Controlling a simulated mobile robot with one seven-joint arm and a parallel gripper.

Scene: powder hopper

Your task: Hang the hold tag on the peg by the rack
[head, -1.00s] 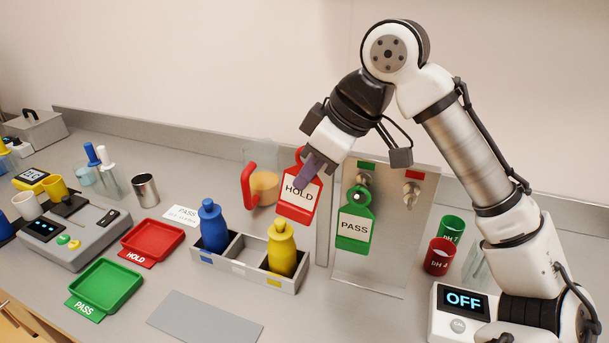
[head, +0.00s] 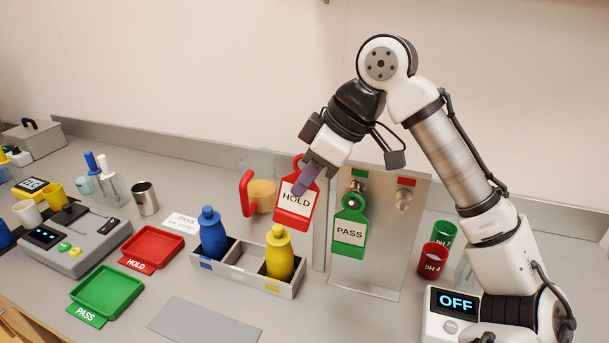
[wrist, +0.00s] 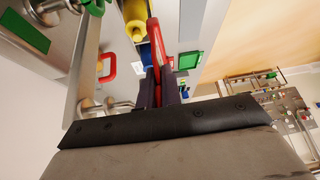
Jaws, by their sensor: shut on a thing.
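The red hold tag (head: 296,214), with a white HOLD label, hangs slightly tilted in my gripper (head: 306,183). My gripper is shut on its upper part and holds it in the air, left of the metal peg panel. The tag also shows edge-on between the fingers in the wrist view (wrist: 161,45). On the panel, the peg under the red mark (head: 404,199) is bare. The peg under the green mark (head: 358,185) carries the green PASS tag (head: 349,235). In the head view the held tag appears apart from both pegs.
The grey rack (head: 291,290) with a blue bottle (head: 212,236) and a yellow bottle (head: 280,254) stands below left of the held tag. A red-handled container (head: 262,196) is behind it. Red and green cups (head: 434,259) stand right of the panel.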

